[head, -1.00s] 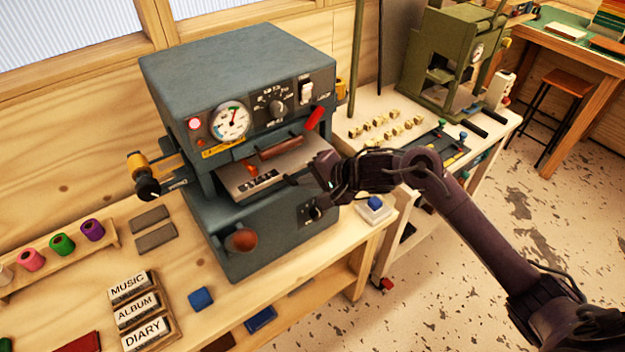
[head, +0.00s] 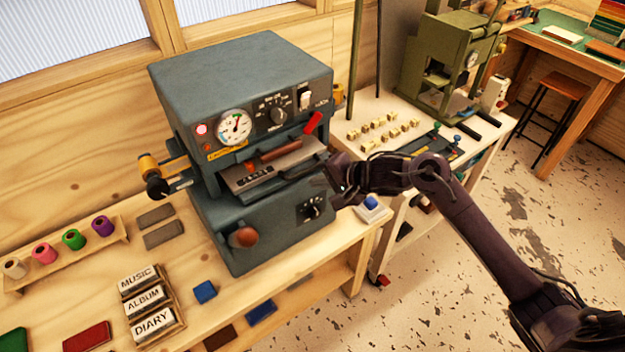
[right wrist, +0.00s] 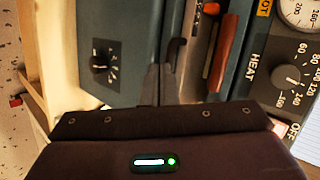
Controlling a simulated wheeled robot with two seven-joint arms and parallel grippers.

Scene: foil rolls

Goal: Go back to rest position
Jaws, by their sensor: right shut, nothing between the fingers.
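My right gripper (head: 322,182) is shut and empty, in front of the right part of the grey-blue foil press (head: 240,80). A small gap seems to separate it from the press front. In the right wrist view its closed fingers (right wrist: 155,88) show side by side, with the press front behind them. The press has a lettered plate (head: 256,180) in its slot, below a brown handle (head: 280,152). A dark bar handle (head: 305,168) shows at the slot's right. My left gripper is not in view.
Foil rolls stand on a rack (head: 60,255) at the left. Labelled blocks (head: 145,298) and a blue block (head: 204,292) lie on the wooden bench. A blue-topped button box (head: 371,208) sits below my right arm. A green press (head: 440,70) stands behind.

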